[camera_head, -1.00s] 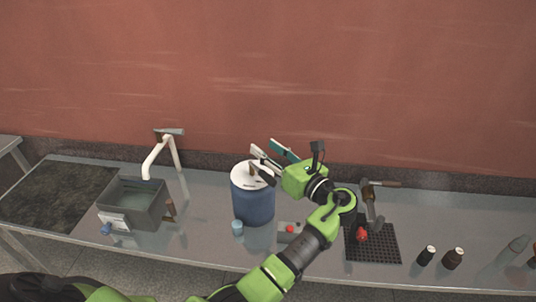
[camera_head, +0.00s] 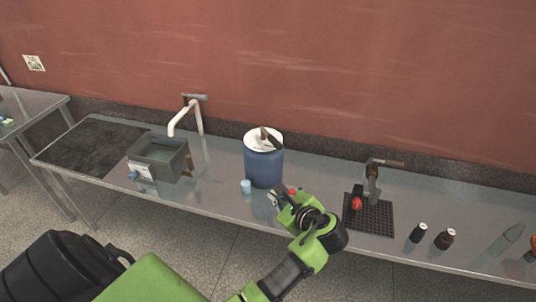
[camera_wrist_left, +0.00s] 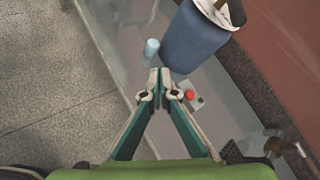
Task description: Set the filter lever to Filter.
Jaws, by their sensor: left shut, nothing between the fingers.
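A blue drum (camera_head: 263,168) with a white lid (camera_head: 252,139) stands on the metal bench. A brown and grey lever (camera_head: 269,138) sits on the lid; it also shows, cut by the top edge, in the left wrist view (camera_wrist_left: 222,12). I cannot read any marking by it. My left gripper (camera_head: 274,197) is in front of and below the drum, near the bench's front edge. In the left wrist view its fingertips (camera_wrist_left: 160,76) are together and empty, apart from the lever. My right gripper is not in view.
A light-blue cup (camera_head: 246,186) stands beside the drum. A small box with a red button (camera_wrist_left: 190,95) lies close to my fingertips. A grey basin (camera_head: 160,160) and white spout (camera_head: 186,115) are left; a black grid with a tap (camera_head: 372,185) and dark bottles (camera_head: 445,239) are right.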

